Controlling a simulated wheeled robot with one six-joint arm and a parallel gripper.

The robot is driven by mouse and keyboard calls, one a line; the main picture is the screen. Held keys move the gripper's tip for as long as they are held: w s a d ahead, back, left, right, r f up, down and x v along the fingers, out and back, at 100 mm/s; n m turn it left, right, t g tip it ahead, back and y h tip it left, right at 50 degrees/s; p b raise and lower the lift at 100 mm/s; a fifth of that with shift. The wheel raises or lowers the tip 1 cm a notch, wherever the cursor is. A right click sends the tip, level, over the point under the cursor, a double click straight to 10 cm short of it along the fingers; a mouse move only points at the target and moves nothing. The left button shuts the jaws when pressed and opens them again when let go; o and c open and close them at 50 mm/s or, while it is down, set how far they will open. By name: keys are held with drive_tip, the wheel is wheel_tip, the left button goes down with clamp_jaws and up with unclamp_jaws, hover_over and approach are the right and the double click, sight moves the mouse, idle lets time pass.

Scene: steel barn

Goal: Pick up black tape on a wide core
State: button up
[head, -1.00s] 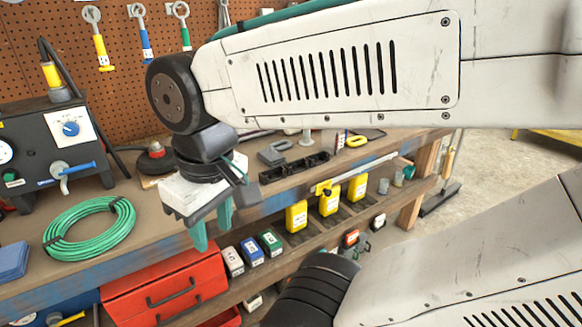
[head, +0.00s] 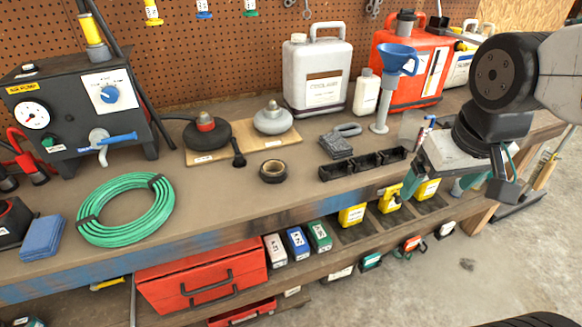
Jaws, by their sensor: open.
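The black tape on a wide core (head: 273,171) lies flat on the workbench (head: 215,203), a small dark ring with a tan core opening. It sits in front of the grey domed piece on a wooden board and right of a small black brush-like item. My gripper (head: 492,188) is at the right, beyond the bench's front edge, well to the right of the tape. Its jaws are open and nothing shows between them. One finger is partly hidden by the gripper body.
A green coiled hose (head: 126,209), a black tray (head: 362,163), a blue funnel (head: 398,60), a grey coolant jug (head: 317,75) and a red can (head: 412,65) stand on the bench. A red toolbox (head: 201,277) is below. Bench surface around the tape is mostly clear.

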drive_tip(key=w+a+f+n+t, duration=0.15)
drive_tip(key=w+f, duration=0.25)
drive_tip(key=w, duration=0.6)
drive_tip(key=n+t+y, duration=0.6)
drive_tip(key=y, duration=0.3)
approach(268, 168)
drive_tip(key=x, duration=0.7)
drive_tip(key=c, duration=1.1)
